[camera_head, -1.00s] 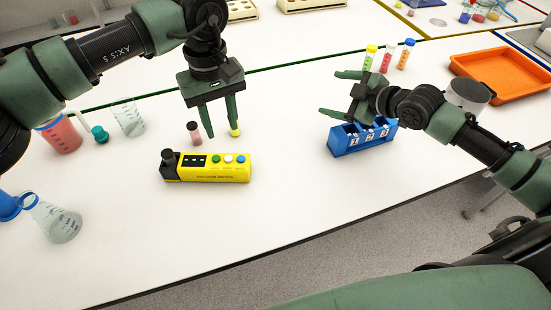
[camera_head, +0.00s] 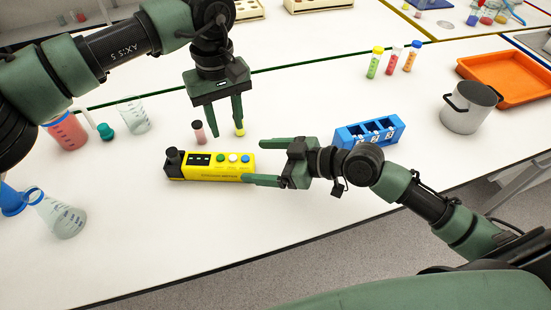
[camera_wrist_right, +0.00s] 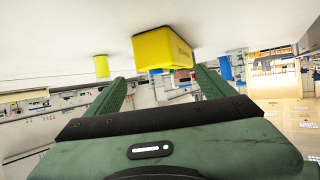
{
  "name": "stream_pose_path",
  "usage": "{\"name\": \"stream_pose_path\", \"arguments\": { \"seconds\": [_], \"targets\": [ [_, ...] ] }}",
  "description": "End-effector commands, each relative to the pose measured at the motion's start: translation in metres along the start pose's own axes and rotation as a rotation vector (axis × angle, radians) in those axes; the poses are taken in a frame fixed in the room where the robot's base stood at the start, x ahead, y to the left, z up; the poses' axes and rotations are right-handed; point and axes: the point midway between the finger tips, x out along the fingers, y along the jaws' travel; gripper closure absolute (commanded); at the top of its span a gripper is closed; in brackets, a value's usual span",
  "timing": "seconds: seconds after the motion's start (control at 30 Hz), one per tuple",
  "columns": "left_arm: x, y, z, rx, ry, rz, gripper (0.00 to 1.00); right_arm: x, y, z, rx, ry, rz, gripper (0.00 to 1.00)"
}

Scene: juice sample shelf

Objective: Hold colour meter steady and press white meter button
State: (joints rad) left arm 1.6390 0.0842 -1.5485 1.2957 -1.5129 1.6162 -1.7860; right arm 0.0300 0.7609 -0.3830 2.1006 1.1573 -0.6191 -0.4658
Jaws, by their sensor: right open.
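The yellow colour meter (camera_head: 218,173) lies on the white bench in the head view, with a black knob at its left end. Its top carries a dark display and green, white and blue buttons; the white button (camera_head: 233,158) is in the middle. My right gripper (camera_head: 256,161) is open at the meter's right end, its fingers spread to either side of that end. In the right wrist view, the meter's end (camera_wrist_right: 163,50) shows just beyond the fingertips; contact cannot be told. My left gripper (camera_head: 227,131) is open, pointing down, above and behind the meter.
A pink vial (camera_head: 199,134) and a yellow-capped vial (camera_head: 240,130) stand behind the meter. A blue rack (camera_head: 368,137), a metal pot (camera_head: 468,112) and an orange tray (camera_head: 510,76) are right. Beakers and a flask (camera_head: 58,218) are left. The bench before the meter is clear.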

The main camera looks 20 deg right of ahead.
Motion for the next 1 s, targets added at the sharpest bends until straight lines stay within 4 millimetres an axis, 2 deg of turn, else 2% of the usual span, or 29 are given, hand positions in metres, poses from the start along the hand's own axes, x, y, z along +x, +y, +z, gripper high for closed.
{"name": "stream_pose_path", "arguments": {
  "seconds": [0.1,0.23,0.57,0.87,0.9,1.0],
  "targets": [
    [0.0,0.0,0.0,0.0,0.0,0.0,0.64,0.017,0.0,-0.001,0.001,0.002,0.0,0.16],
    [0.0,0.0,0.0,0.0,0.0,0.0,0.64,0.027,0.0,-0.001,-0.001,0.001,0.001,0.16],
    [0.0,0.0,0.0,0.0,0.0,0.0,0.64,0.031,0.0,0.0,-0.002,-0.001,0.0,0.16],
    [0.0,0.0,0.0,0.0,0.0,0.0,0.64,0.031,0.0,0.0,-0.002,-0.001,0.001,0.97],
    [0.0,0.0,0.0,0.0,0.0,0.0,0.64,0.031,0.0,0.0,-0.002,-0.001,0.001,1.0],
    [0.0,0.0,0.0,0.0,0.0,0.0,0.64,0.031,0.0,0.0,-0.002,-0.001,0.001,1.0]
  ]
}}
